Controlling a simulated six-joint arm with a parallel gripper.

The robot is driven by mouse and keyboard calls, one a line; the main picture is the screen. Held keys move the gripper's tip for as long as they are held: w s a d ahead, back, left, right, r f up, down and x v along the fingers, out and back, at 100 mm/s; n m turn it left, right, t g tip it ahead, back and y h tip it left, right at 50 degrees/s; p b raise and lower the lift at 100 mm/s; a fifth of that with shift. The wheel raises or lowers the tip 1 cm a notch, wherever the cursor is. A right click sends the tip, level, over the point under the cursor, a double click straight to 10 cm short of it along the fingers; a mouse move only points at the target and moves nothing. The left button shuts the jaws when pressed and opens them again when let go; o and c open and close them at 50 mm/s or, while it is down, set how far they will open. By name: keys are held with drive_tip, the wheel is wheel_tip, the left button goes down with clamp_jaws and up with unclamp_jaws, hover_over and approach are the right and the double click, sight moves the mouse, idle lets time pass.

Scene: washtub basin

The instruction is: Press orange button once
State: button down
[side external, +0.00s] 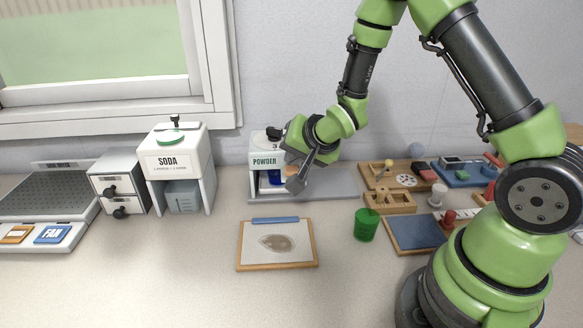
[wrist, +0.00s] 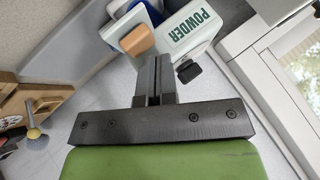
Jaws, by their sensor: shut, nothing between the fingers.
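The orange button (wrist: 137,40) is a small, rounded orange block beside the white POWDER dispenser (wrist: 194,28) in the wrist view. In the side view, a little of the orange button (side external: 292,171) shows by the dispenser (side external: 262,161), largely hidden by my gripper (side external: 296,184). My gripper is shut and empty, pointing at the dispenser's front. In the wrist view, the closed fingertips of my gripper (wrist: 153,62) lie just below the button. I cannot tell whether they touch it.
The dispenser stands on a grey base (side external: 330,193). A white SODA dispenser (side external: 179,157) stands left, a clipboard (side external: 277,262) in front, a green cup (side external: 366,225) to the right. Wooden trays (side external: 389,202) with small items fill the right side.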

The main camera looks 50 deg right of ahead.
sight(294, 167)
drive_tip(key=shift+f, duration=0.6)
idle(0.5)
idle(0.3)
drive_tip(key=shift+r, duration=1.05)
drive_tip(key=shift+r, duration=0.1)
drive_tip(key=shift+r, duration=2.4)
